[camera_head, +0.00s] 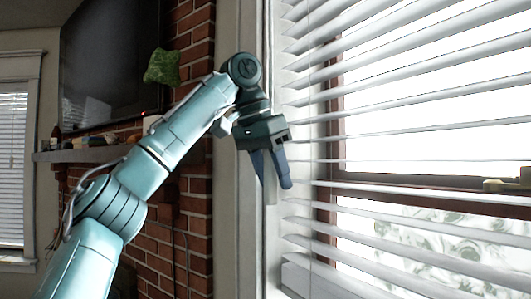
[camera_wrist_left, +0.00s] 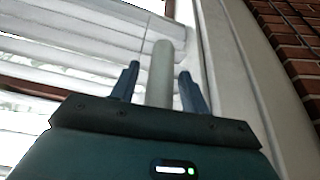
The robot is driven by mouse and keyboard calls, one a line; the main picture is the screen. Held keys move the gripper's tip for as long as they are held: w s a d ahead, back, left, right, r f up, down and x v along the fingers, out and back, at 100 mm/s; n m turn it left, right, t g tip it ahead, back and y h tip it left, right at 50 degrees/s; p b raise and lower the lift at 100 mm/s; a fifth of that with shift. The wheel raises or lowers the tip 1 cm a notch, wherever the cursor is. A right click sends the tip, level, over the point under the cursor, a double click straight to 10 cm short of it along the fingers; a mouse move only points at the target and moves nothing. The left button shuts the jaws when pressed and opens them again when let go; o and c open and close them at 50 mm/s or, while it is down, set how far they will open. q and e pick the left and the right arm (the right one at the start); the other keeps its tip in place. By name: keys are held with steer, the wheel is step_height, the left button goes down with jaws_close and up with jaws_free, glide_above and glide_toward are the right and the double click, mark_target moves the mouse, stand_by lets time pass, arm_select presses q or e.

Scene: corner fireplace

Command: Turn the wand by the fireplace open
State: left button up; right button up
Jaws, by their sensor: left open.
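My left gripper (camera_head: 272,184) is open and points down beside the left edge of the window blinds (camera_head: 400,85). The wand (camera_head: 271,192) is a pale grey rod, seen between and just below the fingers in the head view. In the left wrist view the wand (camera_wrist_left: 161,75) stands between the two open dark fingers, with a gap showing on each side. I cannot tell how deep between the fingers it sits. The blind slats are white and tilted, with gaps that show the outside. My right gripper is not in view.
A brick fireplace wall (camera_head: 196,100) stands left of the window trim, close to my left arm. A mantel (camera_head: 90,154) with small objects and a dark television (camera_head: 110,65) are behind it. A green item (camera_head: 162,67) appears above my forearm. A window sill (camera_head: 305,277) runs below.

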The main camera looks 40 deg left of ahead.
arm_select(q)
steer(key=v, duration=1.1)
steer(key=shift+r, duration=0.3)
steer(key=shift+s, duration=0.15)
steer(key=shift+a+f, duration=0.1)
stand_by(0.4)
